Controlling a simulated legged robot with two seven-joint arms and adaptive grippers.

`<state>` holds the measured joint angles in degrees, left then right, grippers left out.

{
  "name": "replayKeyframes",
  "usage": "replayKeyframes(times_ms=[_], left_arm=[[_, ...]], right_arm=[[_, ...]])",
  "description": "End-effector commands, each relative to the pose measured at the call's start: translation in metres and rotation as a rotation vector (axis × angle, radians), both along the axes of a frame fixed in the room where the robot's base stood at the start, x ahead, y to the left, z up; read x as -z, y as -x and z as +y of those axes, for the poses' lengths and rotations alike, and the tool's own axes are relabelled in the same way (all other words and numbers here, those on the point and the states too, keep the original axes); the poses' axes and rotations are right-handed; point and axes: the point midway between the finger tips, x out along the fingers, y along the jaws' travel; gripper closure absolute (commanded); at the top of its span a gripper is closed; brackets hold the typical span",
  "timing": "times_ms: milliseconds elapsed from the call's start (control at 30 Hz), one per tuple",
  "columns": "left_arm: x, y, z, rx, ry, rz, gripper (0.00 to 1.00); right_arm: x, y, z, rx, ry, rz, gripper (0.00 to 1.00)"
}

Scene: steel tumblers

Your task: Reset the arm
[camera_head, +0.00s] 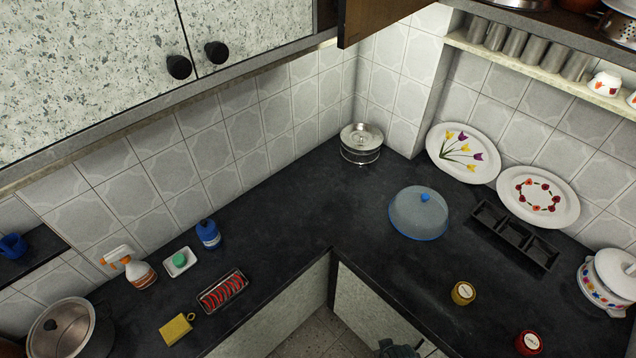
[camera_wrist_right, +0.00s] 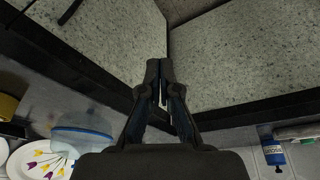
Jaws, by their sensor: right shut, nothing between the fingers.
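My right gripper (camera_wrist_right: 159,80) points away from the camera in the right wrist view, its two fingertips together with nothing between them. It hangs in front of the speckled cabinet fronts (camera_wrist_right: 235,60), below the dark counter edge. In the head view a dark part of my right arm (camera_head: 398,349) shows at the bottom edge, in front of the right counter. My left gripper is in neither view. Several steel tumblers (camera_head: 515,43) stand in a row on the upper right shelf, far from the gripper.
The dark L-shaped counter (camera_head: 290,220) holds a blue dome cover (camera_head: 418,214), a black tray (camera_head: 514,236), two small jars, a spray bottle (camera_head: 138,272) and a pot (camera_head: 70,330). Two plates lean on the wall. The counter's inner corner is clear.

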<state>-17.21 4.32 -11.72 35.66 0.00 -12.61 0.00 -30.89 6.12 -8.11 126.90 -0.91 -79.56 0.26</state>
Motion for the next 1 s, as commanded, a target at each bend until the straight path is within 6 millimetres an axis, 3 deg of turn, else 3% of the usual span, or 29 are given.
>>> replayKeyframes(times_ms=[267, 367, 500, 600, 700, 800, 1000], left_arm=[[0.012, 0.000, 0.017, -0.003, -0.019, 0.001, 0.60], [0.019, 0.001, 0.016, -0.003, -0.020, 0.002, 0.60], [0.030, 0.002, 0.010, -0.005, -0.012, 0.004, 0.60], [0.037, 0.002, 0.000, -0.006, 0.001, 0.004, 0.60], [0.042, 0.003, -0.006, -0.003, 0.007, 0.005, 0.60], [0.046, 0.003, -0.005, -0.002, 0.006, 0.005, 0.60], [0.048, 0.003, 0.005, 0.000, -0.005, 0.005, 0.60]], right_arm=[[0.117, 0.007, -0.005, -0.007, -0.001, 0.048, 1.00], [0.178, 0.023, -0.008, -0.011, 0.000, 0.074, 1.00], [0.272, 0.067, -0.013, -0.019, 0.005, 0.115, 1.00], [0.324, 0.109, -0.018, -0.027, 0.012, 0.143, 1.00], [0.360, 0.149, -0.025, -0.033, 0.015, 0.164, 1.00], [0.380, 0.181, -0.030, -0.035, 0.018, 0.179, 1.00], [0.392, 0.209, -0.036, -0.040, 0.021, 0.190, 1.00]])
